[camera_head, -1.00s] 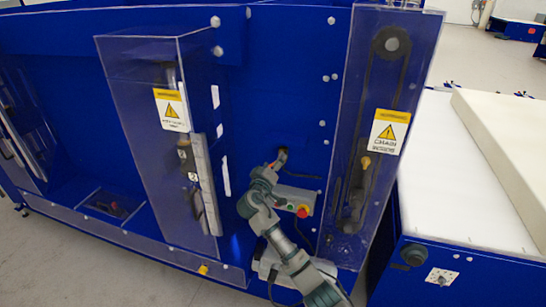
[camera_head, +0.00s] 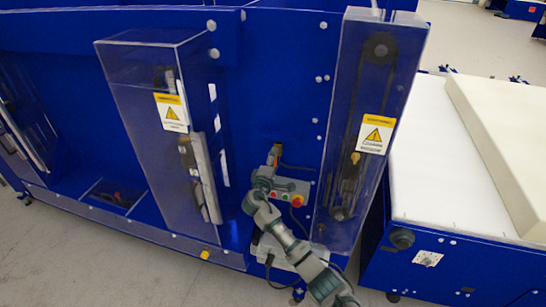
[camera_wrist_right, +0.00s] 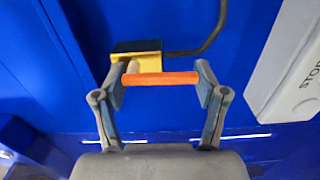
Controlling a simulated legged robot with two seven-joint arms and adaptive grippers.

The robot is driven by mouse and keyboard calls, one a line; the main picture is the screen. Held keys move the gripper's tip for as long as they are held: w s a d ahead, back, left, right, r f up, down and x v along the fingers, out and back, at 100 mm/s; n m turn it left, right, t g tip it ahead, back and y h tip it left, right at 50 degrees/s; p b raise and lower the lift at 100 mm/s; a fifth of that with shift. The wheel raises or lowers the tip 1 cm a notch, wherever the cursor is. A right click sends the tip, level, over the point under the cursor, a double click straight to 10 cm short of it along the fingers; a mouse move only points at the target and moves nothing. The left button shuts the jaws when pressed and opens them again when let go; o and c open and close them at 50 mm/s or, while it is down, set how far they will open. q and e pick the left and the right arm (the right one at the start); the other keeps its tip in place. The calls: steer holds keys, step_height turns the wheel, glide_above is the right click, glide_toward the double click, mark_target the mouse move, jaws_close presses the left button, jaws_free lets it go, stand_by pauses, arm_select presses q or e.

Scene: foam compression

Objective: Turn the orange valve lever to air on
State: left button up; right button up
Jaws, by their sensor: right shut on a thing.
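The orange valve lever (camera_wrist_right: 160,78) lies level across the right wrist view, in front of a yellow valve body (camera_wrist_right: 136,52) on the blue panel. My right gripper (camera_wrist_right: 159,84) is shut on the lever, with one finger at each end of it. In the head view the right gripper (camera_head: 268,177) is at the blue panel, just below the small orange and yellow valve (camera_head: 277,150). The lever's exact angle is too small to tell there. My left gripper is not in view.
A grey control box (camera_head: 290,188) with a red button (camera_head: 297,202) sits close to the right of the gripper; its edge (camera_wrist_right: 290,75) shows in the wrist view. Clear guards (camera_head: 150,65) and (camera_head: 345,110) stand out on both sides. A dark cable (camera_wrist_right: 213,35) leaves the valve.

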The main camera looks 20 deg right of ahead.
steer(key=shift+d+f+n, duration=0.1)
steer(key=shift+f+n, duration=0.1)
steer(key=shift+n, duration=0.1)
steer(key=o, duration=0.9)
steer(key=shift+c, duration=0.2)
steer(key=o, duration=0.3)
steer(key=shift+w, duration=0.15)
steer(key=v, duration=1.2)
